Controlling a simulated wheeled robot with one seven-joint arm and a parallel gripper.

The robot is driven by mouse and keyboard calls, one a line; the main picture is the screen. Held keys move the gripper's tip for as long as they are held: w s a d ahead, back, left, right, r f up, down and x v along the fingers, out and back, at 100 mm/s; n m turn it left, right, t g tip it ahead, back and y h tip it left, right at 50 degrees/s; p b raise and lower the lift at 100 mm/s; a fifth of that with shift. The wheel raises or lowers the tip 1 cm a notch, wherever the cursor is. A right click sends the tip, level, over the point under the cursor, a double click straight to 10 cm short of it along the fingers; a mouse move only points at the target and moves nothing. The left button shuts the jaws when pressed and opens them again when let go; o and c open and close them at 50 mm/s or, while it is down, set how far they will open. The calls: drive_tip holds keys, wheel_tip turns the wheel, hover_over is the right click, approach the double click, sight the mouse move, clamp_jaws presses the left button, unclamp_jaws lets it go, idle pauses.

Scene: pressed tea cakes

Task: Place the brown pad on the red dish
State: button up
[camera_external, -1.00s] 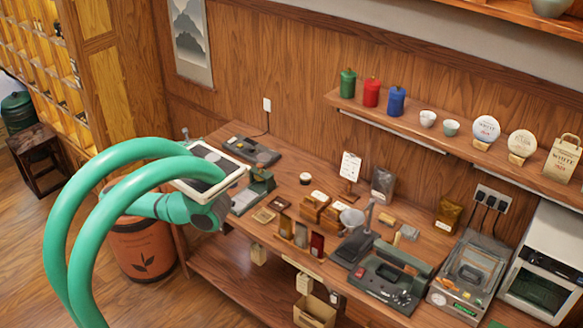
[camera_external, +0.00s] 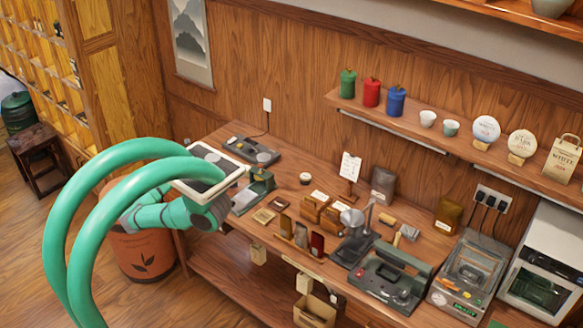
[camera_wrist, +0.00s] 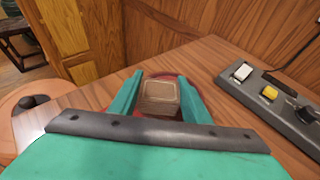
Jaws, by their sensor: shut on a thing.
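The brown pad (camera_wrist: 158,97) is a small square block between my gripper's two green fingers in the wrist view. My gripper (camera_wrist: 160,82) is shut on it. The red dish (camera_wrist: 165,75) shows as a red rim behind the pad and beside the fingers, on the wooden table. The pad is over the dish from this view; I cannot tell whether they touch. Most of the dish is hidden by the pad and my gripper. In the external view my own arm hides the gripper, the pad and the dish.
A grey device (camera_wrist: 270,95) with a yellow button stands right of the dish. A round brown bin (camera_external: 143,250) stands beside the table's left end. The bench (camera_external: 255,235) farther right is crowded with boxes, a press and scales. A shelf (camera_external: 405,125) hangs above.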

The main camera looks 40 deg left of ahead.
drive_tip(key=shift+f, duration=0.1)
drive_tip(key=o, duration=1)
drive_tip(key=shift+s+d+r, duration=0.2)
drive_tip(key=shift+r, duration=0.1)
drive_tip(key=v, duration=1.1)
drive_tip(key=shift+s+d, duration=0.1)
drive_tip(key=shift+d, duration=0.05)
